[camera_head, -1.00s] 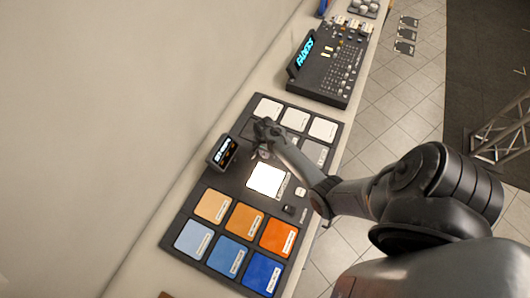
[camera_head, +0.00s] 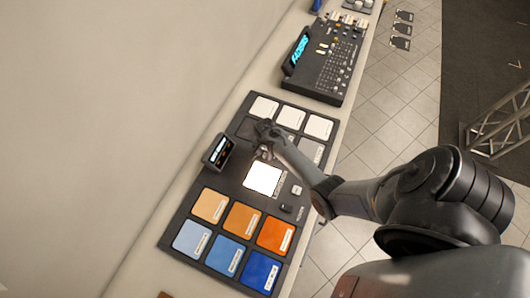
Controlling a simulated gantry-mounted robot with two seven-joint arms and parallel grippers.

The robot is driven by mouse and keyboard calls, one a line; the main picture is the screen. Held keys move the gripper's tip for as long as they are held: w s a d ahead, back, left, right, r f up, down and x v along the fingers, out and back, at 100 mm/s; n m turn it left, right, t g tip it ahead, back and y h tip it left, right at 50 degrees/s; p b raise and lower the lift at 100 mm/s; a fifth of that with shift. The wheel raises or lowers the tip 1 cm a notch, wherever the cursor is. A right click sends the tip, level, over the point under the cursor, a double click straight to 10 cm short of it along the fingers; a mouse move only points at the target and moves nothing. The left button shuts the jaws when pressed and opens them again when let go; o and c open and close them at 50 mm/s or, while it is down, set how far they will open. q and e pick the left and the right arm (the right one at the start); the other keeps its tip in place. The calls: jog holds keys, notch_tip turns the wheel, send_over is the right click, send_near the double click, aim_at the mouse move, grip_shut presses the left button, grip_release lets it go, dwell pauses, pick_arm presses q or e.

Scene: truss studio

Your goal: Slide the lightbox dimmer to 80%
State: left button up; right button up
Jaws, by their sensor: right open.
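The lightbox (camera_head: 263,179) is a glowing white square set in a dark panel (camera_head: 180,226) with coloured swatches. A small dark slider-like block (camera_head: 286,209) sits on the panel below the lightbox, near a small white button (camera_head: 296,190); I cannot tell which is the dimmer. A small display (camera_head: 219,151) stands left of the lightbox, its text too small to read. My right gripper (camera_head: 262,150) is open, over the panel just above the lightbox's upper edge. Its fingers are small and partly hidden by the wrist. My left gripper is not in view.
Orange and blue swatches (camera_head: 228,254) fill the panel's lower part, white and grey ones (camera_head: 291,117) its upper part. A mixer console (camera_head: 323,72) with a lit screen stands beyond. The pale counter (camera_head: 160,220) is bare along the panel's left side.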

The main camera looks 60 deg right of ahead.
aim_at(265, 154)
notch_tip(265, 154, up, 11)
dwell(0.6)
jog(key=shift+f, duration=0.1)
